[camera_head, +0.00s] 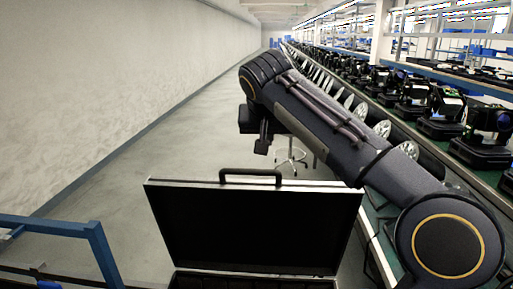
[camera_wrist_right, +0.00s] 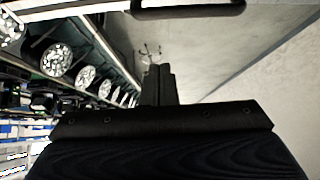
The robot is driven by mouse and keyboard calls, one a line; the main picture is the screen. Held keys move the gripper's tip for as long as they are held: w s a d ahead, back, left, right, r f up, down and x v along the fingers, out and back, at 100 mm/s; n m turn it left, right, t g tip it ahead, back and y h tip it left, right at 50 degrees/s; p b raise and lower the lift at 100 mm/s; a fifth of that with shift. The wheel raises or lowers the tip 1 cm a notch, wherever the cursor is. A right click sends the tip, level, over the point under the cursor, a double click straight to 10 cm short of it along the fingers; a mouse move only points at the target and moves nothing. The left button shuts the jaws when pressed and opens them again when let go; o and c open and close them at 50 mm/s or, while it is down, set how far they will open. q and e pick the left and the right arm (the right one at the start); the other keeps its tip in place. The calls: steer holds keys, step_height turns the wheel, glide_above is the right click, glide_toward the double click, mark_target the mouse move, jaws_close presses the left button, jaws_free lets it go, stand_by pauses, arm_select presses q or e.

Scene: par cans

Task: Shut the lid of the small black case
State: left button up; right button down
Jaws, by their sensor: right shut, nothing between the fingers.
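The black case stands open in the head view, its lid (camera_head: 255,228) raised nearly upright with a pale metal rim and a black handle (camera_head: 250,173) on its top edge. Only a strip of the case's lower half (camera_head: 250,284) shows at the bottom of the picture. My right gripper (camera_head: 261,148) appears above the lid's top edge, near the handle, apart from it and pointing down. In the right wrist view its fingers (camera_wrist_right: 158,84) are together and empty. The handle (camera_wrist_right: 188,10) and rim also show at that view's top edge. My left gripper is out of view.
A long bench with several stage lights (camera_head: 437,115) runs along the right. Round silver lamp faces (camera_wrist_right: 58,60) line its side. A stool (camera_head: 290,152) stands on the floor beyond the lid. A blue frame (camera_head: 95,240) is at lower left. The floor (camera_head: 130,180) left of the case is clear.

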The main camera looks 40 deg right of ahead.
steer(key=w+f, duration=0.1)
steer(key=f, duration=0.1)
steer(key=w+d+f, duration=0.1)
steer(key=f, duration=0.2)
steer(key=w+d+f+p, duration=0.1)
steer(key=f, duration=0.2)
steer(key=shift+f, duration=0.1)
stand_by(0.5)
